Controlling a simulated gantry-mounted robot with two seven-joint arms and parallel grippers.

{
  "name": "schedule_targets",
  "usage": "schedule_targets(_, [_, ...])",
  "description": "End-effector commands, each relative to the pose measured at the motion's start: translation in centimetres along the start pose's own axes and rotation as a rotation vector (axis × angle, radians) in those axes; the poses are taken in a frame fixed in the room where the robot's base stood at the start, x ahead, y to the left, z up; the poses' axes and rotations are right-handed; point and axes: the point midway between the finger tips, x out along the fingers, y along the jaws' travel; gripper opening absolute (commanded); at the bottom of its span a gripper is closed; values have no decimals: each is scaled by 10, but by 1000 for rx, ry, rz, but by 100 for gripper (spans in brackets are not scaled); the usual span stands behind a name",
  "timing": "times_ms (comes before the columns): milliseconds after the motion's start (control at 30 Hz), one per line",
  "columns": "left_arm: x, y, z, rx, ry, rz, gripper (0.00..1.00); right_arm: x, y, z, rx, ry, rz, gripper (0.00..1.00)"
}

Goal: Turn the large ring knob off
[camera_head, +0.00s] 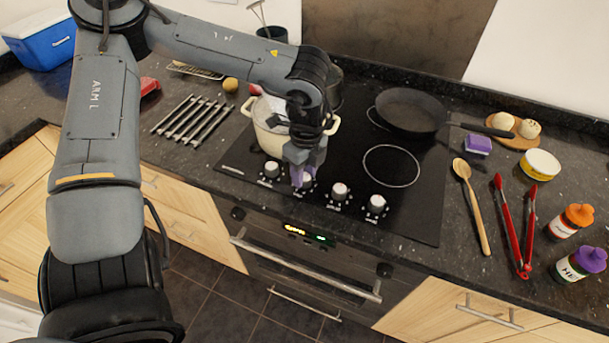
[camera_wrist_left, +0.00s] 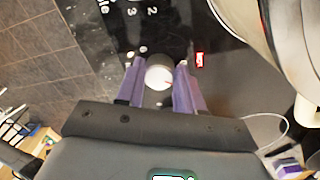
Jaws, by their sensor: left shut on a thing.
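A row of silver-topped knobs runs along the front of the black hob (camera_head: 405,217): one at the left (camera_head: 271,168) and two at the right (camera_head: 340,190) (camera_head: 377,203). My left gripper (camera_head: 302,179) is over the second knob from the left and mostly hides it in the head view. In the left wrist view its purple fingers (camera_wrist_left: 158,88) are shut on this knob (camera_wrist_left: 159,72), one on each side. The small dial figures 2 and 3 and a red light (camera_wrist_left: 200,60) show beside it. I cannot tell the knob's setting. My right gripper is not in view.
A cream pot (camera_head: 268,138) stands just behind the gripper on the hob. A black frying pan (camera_head: 410,112) sits at the back right. A wooden spoon (camera_head: 472,205) and red tongs (camera_head: 512,225) lie right of the hob. The oven handle (camera_head: 305,265) juts out below.

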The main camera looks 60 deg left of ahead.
Motion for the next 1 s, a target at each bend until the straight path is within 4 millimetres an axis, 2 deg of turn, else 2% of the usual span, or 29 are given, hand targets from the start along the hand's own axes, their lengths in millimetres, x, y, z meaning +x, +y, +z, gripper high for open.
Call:
schedule_targets(500, [1, 1, 0, -436, 21, 0, 6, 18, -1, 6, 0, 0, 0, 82])
schedule_targets(733, [0, 2, 0, -546, 26, 0, 6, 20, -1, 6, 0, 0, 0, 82])
schedule_targets(1000, [0, 2, 0, -596, 29, 1, 6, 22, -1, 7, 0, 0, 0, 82])
